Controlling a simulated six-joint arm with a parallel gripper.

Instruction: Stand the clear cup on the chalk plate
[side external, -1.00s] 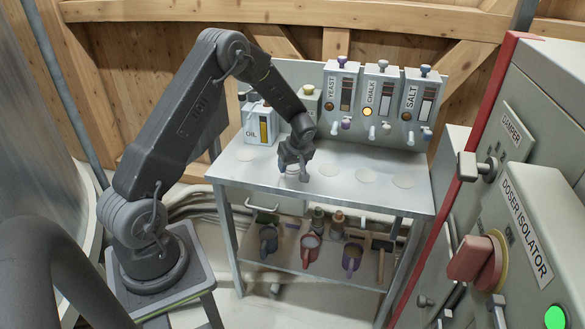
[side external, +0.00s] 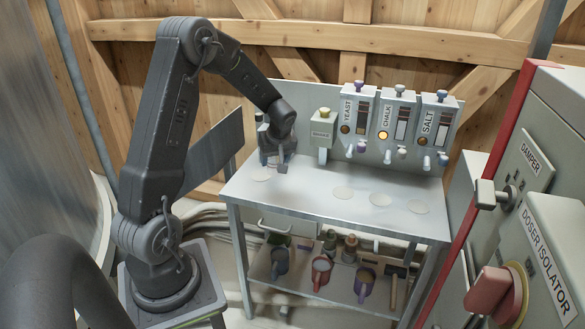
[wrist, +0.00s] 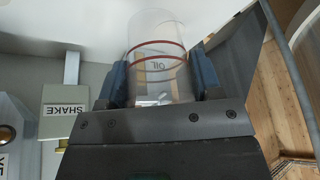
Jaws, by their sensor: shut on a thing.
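My gripper (side external: 278,165) is at the back left of the steel table, in front of the oil dispenser. In the wrist view its two blue-grey jaws (wrist: 162,82) are shut on the clear cup (wrist: 155,45), a transparent cylinder with red rings. The word OIL shows through the cup. In the side view the cup is mostly hidden by the gripper. The chalk plate (side external: 380,199), a flat pale disc, lies bare on the table in front of the CHALK dispenser (side external: 397,115), whose lamp is lit yellow.
The YEAST (side external: 357,110) and SALT (side external: 436,115) dispensers flank CHALK; the SHAKE box (side external: 321,130) stands left of them. Other pale discs lie at the yeast (side external: 342,193), salt (side external: 418,207) and oil (side external: 262,174) places. The front tabletop is clear. Mugs (side external: 320,268) stand on the shelf below.

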